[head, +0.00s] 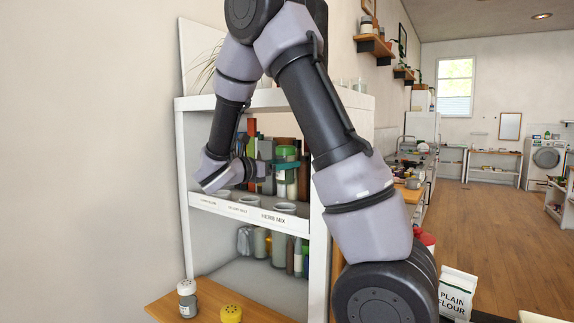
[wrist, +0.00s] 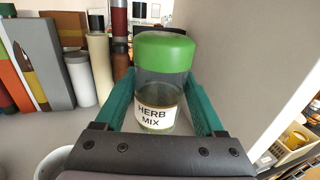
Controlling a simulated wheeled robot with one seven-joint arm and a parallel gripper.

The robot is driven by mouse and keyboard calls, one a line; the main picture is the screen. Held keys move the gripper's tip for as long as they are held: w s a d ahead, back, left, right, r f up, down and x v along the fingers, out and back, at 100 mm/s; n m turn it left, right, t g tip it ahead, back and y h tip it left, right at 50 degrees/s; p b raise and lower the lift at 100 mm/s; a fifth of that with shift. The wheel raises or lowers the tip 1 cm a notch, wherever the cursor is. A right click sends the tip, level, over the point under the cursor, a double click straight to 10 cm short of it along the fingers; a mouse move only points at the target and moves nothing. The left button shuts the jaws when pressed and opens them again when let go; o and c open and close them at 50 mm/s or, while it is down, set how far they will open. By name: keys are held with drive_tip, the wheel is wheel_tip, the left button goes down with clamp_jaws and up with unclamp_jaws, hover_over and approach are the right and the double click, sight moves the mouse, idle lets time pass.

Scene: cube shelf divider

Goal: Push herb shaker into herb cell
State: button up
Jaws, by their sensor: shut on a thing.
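The herb shaker (wrist: 158,92) is a clear jar with a green lid and a HERB MIX label, upright between the teal fingers of my gripper (wrist: 160,88) in the wrist view. My gripper is shut on it. In the head view the shaker (head: 286,172) is over the white shelf (head: 248,212), near its right side wall, above and behind the HERB MIX label on the front edge. Round rims (head: 285,208) stand along that edge; one is behind the HERB MIX label. I cannot tell whether the shaker's base touches the shelf.
Books and cylinders (wrist: 80,75) stand at the left and back of the shelf. A side wall (wrist: 240,60) is close on the right. A grey-lidded shaker (head: 187,300) and a yellow-lidded shaker (head: 231,313) are on the wooden surface below. More jars fill the lower shelf.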

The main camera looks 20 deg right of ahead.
sight(278, 183)
drive_tip(key=shift+s+a+f, duration=0.15)
drive_tip(key=shift+f, duration=2.65)
drive_tip(key=shift+f, duration=2.4)
drive_tip(key=o, duration=1.5)
drive_tip(key=shift+v, duration=2.5)
drive_tip(key=v, duration=1.1)
drive_tip(key=shift+f, duration=0.15)
